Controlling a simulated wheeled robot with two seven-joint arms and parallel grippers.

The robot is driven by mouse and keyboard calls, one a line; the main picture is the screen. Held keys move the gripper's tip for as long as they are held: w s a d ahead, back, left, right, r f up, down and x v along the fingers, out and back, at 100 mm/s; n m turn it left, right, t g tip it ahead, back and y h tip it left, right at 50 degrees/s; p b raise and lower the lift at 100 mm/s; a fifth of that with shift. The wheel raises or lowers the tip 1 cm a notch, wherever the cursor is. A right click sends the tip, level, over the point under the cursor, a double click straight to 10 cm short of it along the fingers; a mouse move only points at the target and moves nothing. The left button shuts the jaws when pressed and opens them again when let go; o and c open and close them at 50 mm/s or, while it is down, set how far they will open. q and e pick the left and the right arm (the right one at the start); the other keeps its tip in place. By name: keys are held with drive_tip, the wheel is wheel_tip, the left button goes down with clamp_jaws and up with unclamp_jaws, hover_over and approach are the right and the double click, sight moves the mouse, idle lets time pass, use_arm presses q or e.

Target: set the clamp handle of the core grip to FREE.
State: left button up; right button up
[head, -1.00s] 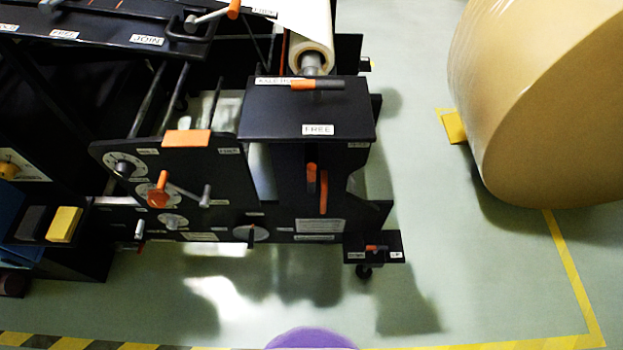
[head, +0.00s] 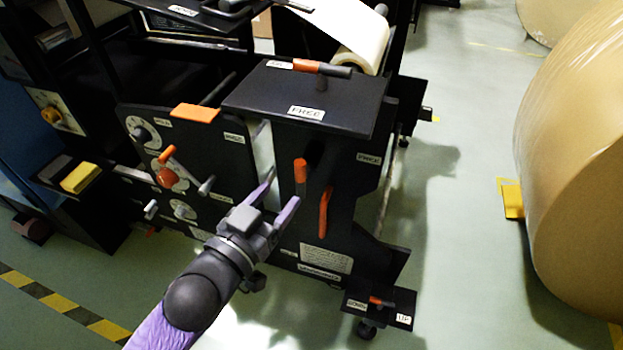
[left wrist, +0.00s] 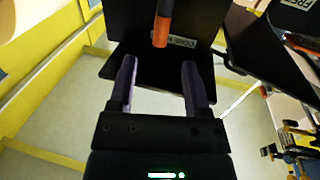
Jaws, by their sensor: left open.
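A handle with an orange half and a dark grey half (head: 322,68) lies across a black top plate (head: 350,105), which has a FREE label (head: 306,113) at its front edge. I cannot tell for sure which is the core grip's clamp handle. My left gripper (head: 283,190) is open and empty in front of the stand. In the left wrist view, an orange-tipped handle (left wrist: 162,27) shows ahead of the open fingers (left wrist: 159,68).
A white roll (head: 365,48) is behind the top plate. A panel with dials and an orange-knobbed crank (head: 167,176) is to the left. A small DOWN/UP pedestal (head: 380,308) stands low at right. A large brown roll (head: 580,150) fills the right; open floor lies between.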

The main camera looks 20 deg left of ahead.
sight(297, 175)
use_arm(q)
drive_tip(key=b+x, duration=0.1)
drive_tip(key=x, duration=0.2)
drive_tip(key=b+x, duration=0.1)
drive_tip(key=x, duration=0.3)
drive_tip(key=shift+f, duration=0.2)
drive_tip(key=shift+w+r, duration=0.1)
drive_tip(key=shift+w, duration=0.3)
use_arm(e)
drive_tip(key=f, duration=0.1)
drive_tip(key=s+f, duration=0.1)
drive_tip(key=shift+s+a+f, duration=0.1)
drive_tip(key=shift+a+f, duration=0.25)
drive_tip(key=shift+d, duration=0.1)
use_arm(q)
drive_tip(key=shift+c, duration=0.9)
clamp_jaws()
use_arm(e)
drive_tip(key=shift+d, duration=0.15)
